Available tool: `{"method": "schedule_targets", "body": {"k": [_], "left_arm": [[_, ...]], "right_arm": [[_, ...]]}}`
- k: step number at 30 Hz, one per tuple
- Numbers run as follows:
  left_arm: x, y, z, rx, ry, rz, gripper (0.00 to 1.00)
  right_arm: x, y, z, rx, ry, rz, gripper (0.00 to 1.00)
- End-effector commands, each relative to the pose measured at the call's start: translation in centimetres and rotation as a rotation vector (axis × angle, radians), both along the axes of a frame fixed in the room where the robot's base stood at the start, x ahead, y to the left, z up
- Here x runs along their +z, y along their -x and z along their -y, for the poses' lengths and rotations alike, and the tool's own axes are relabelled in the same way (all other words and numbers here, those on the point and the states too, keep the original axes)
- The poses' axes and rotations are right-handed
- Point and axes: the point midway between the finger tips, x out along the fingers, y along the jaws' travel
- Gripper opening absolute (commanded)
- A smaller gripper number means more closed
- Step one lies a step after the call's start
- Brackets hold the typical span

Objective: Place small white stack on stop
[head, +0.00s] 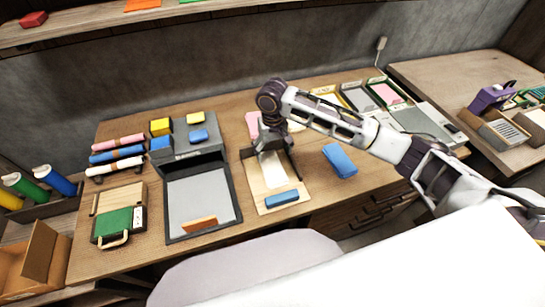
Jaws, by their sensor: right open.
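My right gripper (274,152) is open and points down over the far part of a pale board (253,184). A small white sheet or stack (274,177) lies on that board, just below and in front of the fingers. I cannot tell whether the fingers touch it. A blue bar (282,198) lies across the near end of the board. I cannot tell which part is the stop. The gripper hides the board's far end. My left gripper is not in view.
A grey tray (237,208) with an orange-brown block (200,224) stands left of the board. A blue block (340,160) lies to the right. Framed trays (385,94) stand behind my arm.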

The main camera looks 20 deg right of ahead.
Motion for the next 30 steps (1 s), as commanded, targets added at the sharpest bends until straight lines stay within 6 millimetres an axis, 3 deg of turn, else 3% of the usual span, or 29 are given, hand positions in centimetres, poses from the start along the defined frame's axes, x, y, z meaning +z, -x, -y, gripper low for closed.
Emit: {"method": "schedule_targets", "body": {"k": [9,30], "left_arm": [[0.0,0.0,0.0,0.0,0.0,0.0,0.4],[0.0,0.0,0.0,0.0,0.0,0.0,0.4]], "right_arm": [[2.7,0.0,0.0,0.0,-0.001,0.0,0.82],[2.8,0.0,0.0,0.0,-0.001,0.0,0.82]]}}
